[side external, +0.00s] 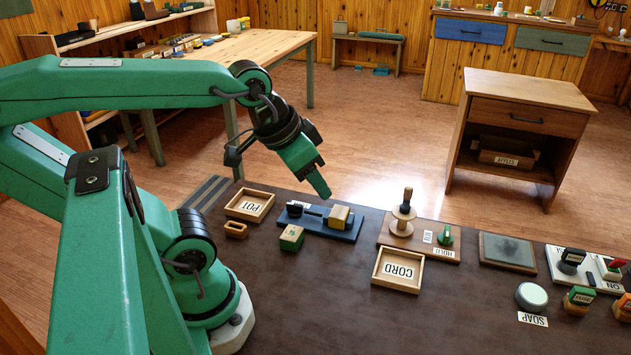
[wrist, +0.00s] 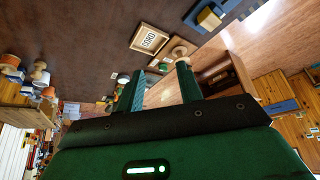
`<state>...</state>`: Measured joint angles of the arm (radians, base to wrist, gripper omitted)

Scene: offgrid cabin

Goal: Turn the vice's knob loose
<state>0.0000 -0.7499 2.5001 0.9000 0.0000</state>
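The vice (side external: 345,234) is a blue base on the dark bench, with a tan block at its right end and a dark knob (side external: 295,209) at its left end. In the wrist view, part of the blue vice (wrist: 221,7) shows at the top edge; the knob cannot be made out there. My green gripper (side external: 321,190) is in the air above and behind the vice in the side view, apart from it. In the wrist view my gripper (wrist: 160,84) has its two fingers spread, with nothing between them.
To the right are a CORD tray (side external: 416,285), a wooden spool post (side external: 402,228) and a grey plate (side external: 508,250). Bare bench lies in front.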

